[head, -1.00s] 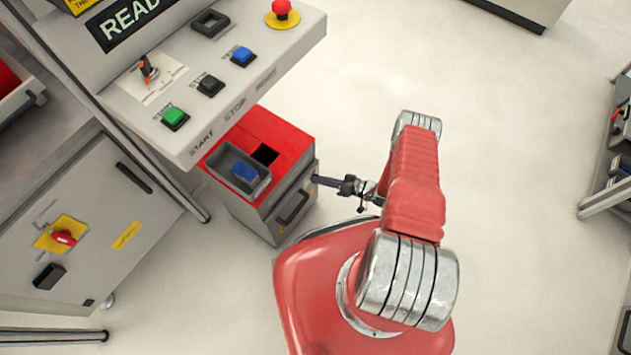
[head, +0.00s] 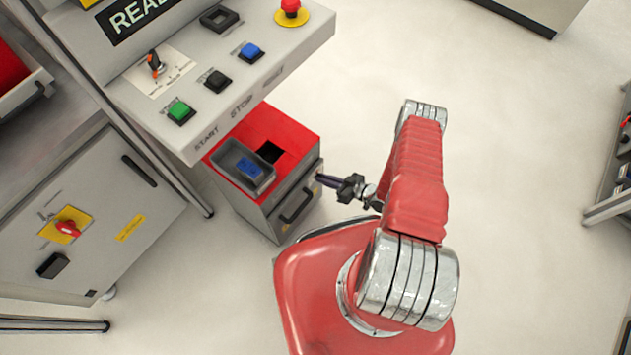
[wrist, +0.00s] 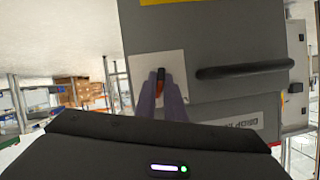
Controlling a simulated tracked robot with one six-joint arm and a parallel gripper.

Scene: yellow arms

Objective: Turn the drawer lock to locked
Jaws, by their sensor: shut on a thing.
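The drawer unit (head: 296,190) is a grey box with a red top, standing on the floor below the control shelf. Its front has a dark bar handle (head: 297,206), seen also in the wrist view (wrist: 243,70). The lock knob (wrist: 160,76), orange and dark, sits on a white plate (wrist: 147,62) beside the handle in the wrist view. My gripper (head: 320,178) is at the drawer front, by its upper corner. In the wrist view its purple fingers (wrist: 161,92) are shut on the knob and hide its lower part. The lock's markings are not readable.
A blue item (head: 249,168) lies in a grey tray on the red top. The control shelf (head: 205,105) with several buttons overhangs the unit. A grey cabinet with a red switch (head: 68,228) stands at left.

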